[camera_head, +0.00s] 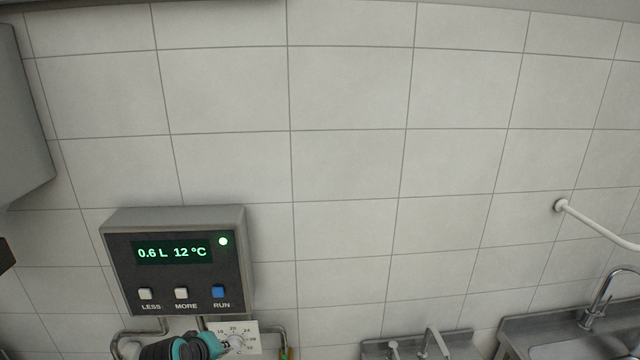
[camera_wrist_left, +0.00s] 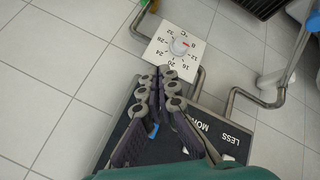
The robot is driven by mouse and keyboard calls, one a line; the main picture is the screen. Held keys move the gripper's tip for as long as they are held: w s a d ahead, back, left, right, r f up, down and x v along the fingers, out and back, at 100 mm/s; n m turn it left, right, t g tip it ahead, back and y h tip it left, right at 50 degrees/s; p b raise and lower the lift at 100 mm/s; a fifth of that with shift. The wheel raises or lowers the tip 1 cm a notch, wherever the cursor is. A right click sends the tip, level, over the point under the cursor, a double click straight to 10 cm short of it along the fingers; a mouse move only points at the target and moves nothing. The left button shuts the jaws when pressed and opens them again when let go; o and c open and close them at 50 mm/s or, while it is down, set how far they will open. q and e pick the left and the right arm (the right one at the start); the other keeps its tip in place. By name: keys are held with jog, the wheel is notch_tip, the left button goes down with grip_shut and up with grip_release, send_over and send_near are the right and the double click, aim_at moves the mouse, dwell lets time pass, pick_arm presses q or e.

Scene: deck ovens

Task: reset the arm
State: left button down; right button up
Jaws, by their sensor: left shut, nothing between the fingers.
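My left gripper (camera_head: 222,344) comes in at the bottom left of the head view, just below the control box (camera_head: 177,262). It is shut and empty, and its fingers also show in the left wrist view (camera_wrist_left: 168,88). The box display reads "0.6 L 12 °C" with a green light lit. Below it are LESS, MORE and a blue RUN button. A white temperature dial plate (camera_head: 251,328) is partly hidden behind the gripper. In the left wrist view the dial (camera_wrist_left: 179,47) lies beyond the fingertips. My right gripper is not in view.
Metal pipes (camera_head: 135,338) run under the box. A steel sink with a faucet (camera_head: 597,300) stands at the lower right, with another basin (camera_head: 455,345) left of it. A white rail (camera_head: 600,228) is on the right wall. The tiled wall between is clear.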

pick_arm(q)
jog(key=s+d+f+m+b, duration=0.3)
jog(key=s+f+m+b, duration=0.1)
jog(key=s+f+b, duration=0.4)
jog(key=s+d+f+m+g+b, duration=0.1)
jog(key=s+d+f+m+b, duration=0.2)
jog(key=s+f+b, duration=0.6)
notch_tip(320, 180, down, 4)
jog(key=m+b, duration=0.1)
jog(key=b, duration=0.1)
jog(key=shift+s+d+f+y+b, duration=0.2)
jog(key=shift+d+y+b, duration=0.1)
jog(key=shift+y, duration=0.1)
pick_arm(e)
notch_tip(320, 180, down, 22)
